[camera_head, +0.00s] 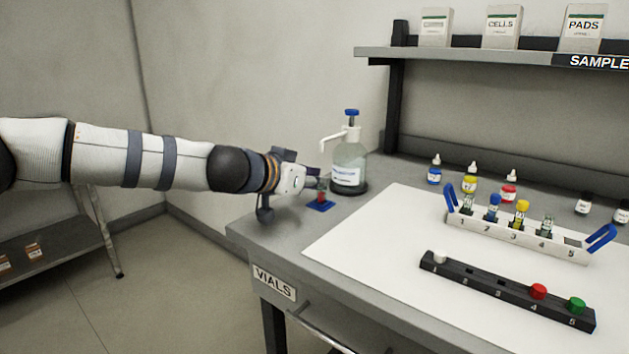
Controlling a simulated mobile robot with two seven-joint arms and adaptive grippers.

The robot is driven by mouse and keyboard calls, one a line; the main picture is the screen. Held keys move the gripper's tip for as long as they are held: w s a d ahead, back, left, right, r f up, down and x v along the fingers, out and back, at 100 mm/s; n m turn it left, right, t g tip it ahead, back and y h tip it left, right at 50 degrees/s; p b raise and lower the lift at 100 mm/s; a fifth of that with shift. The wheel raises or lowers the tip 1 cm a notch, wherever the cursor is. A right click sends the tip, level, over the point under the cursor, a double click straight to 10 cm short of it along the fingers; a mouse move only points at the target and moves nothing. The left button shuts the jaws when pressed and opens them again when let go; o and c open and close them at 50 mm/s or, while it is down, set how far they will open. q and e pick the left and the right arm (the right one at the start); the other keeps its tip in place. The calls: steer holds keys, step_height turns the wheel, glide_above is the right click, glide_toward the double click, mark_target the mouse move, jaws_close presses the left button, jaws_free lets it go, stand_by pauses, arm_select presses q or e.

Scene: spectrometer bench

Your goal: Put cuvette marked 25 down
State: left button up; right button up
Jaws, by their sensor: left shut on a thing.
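My left gripper (313,180) reaches in from the left over the table's left end. Whether the cuvette's base touches the pad I cannot tell. Its marking is too small to read, and its upper part is partly hidden by the gripper. My right gripper is not in view.
A pump bottle (349,165) stands close behind the gripper. A white rack (519,237) with blue handles holds several vials on a white mat (378,227). A black strip (507,292) with colored caps lies in front. Small dropper bottles stand at the back.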

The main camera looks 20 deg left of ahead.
arm_select(q)
steer(key=o, duration=0.8)
steer(key=shift+f, duration=0.15)
